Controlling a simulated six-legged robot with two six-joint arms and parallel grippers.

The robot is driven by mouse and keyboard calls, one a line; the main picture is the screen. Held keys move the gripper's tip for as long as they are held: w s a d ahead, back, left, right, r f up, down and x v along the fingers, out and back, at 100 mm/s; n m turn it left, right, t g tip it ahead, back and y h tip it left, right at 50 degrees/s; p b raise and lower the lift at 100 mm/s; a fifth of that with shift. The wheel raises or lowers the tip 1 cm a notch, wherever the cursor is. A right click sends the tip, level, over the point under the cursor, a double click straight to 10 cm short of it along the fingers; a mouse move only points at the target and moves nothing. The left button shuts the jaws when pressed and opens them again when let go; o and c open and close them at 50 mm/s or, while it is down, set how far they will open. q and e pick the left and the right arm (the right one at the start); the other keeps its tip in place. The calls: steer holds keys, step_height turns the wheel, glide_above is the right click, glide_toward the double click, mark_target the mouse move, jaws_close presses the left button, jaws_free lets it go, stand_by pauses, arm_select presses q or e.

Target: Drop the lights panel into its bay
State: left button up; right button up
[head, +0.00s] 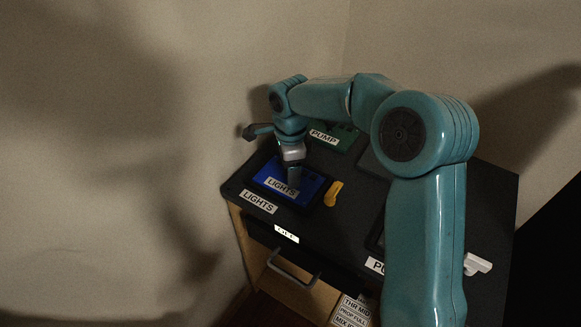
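The blue lights panel (268,177), marked LIGHTS, is at the left of the dark console top. A dark border shows around it, the outline of its bay (297,206), with a second LIGHTS label (259,202) in front. The panel looks level and lined up with the bay; I cannot tell whether it is fully seated or slightly raised. My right gripper (294,178) points down over the panel's middle, its fingertips at or just above the blue surface. Whether the fingers are closed on a grip there is too small and dark to tell. My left gripper is out of view.
A green PUMP panel (341,138) lies behind. A yellow knob (333,193) stands close to the right of the lights panel. A drawer handle (292,269) is on the front, and a white lever (477,264) at the right. My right arm hides much of the console's right half.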

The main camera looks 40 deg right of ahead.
step_height(320, 180, up, 16)
steer(key=p, duration=0.3)
steer(key=shift+r, duration=0.2)
steer(key=shift+s+f, duration=0.1)
stand_by(0.5)
